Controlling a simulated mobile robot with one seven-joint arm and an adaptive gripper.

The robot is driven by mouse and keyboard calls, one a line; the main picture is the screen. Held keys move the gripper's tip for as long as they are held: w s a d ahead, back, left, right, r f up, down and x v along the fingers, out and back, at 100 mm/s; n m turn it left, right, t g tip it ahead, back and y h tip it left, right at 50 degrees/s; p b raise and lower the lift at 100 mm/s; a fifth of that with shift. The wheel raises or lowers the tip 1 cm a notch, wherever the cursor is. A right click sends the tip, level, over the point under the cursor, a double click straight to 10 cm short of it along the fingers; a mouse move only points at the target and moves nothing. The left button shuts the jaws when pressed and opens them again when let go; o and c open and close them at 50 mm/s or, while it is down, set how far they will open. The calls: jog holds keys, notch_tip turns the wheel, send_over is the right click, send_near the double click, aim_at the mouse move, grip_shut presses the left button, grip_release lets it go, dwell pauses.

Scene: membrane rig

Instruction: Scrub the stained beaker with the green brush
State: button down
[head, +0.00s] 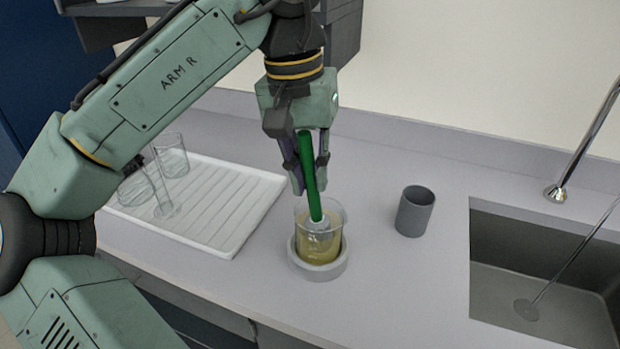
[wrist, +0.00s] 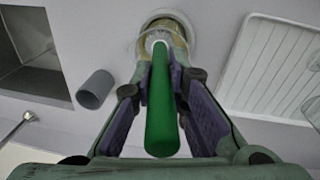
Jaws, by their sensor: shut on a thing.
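The green brush (head: 309,170) is held upright, slightly tilted, in my gripper (head: 309,178). Its pale head is down inside the stained beaker (head: 328,246), a clear glass with a yellowish-brown tint. The beaker stands in a round grey holder (head: 319,270) on the counter. In the wrist view my gripper (wrist: 163,90) is shut on the green handle (wrist: 162,105), and the beaker (wrist: 172,24) lies beyond it, partly hidden by the fingers. Whether the brush head touches the beaker's bottom or wall cannot be told.
A white ribbed drying tray (head: 225,235) with clear glassware (head: 171,156) is on the left. A grey cup (head: 414,211) stands right of the beaker. The sink (head: 540,285) and its tap (head: 585,140) are at the far right. The counter in front of the cup is clear.

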aim_at(310, 187)
jog(key=shift+r, duration=0.25)
jog(key=shift+f+b, duration=0.85)
jog(key=shift+f, duration=1.15)
jog(key=shift+w+r+p, duration=0.1)
jog(key=shift+w+p, duration=0.25)
jog(key=shift+w, duration=0.4)
jog(key=shift+d+p, duration=0.15)
jog(key=shift+p, duration=0.15)
